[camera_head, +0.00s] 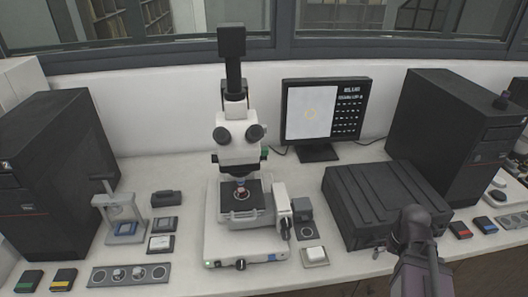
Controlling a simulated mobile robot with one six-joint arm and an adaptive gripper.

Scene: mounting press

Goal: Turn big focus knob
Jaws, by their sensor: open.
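A white microscope (238,153) stands in the middle of the bench, with a black camera tube on top and a dark stage below. A black knob (285,228) sits low on the white block at the right of its stage. A smaller black knob (240,264) is on the front of its base. I cannot tell for sure which is the big focus knob. My gripper (412,218) is at the lower right, open, in front of the black box and well apart from the microscope. Its fingers are hard to make out.
A flat black box (382,196) lies right of the microscope. A monitor (324,113) stands behind. Tall black cabinets stand at left (58,165) and right (458,130). A small press stand (120,212) and a grey specimen strip (128,275) are at left.

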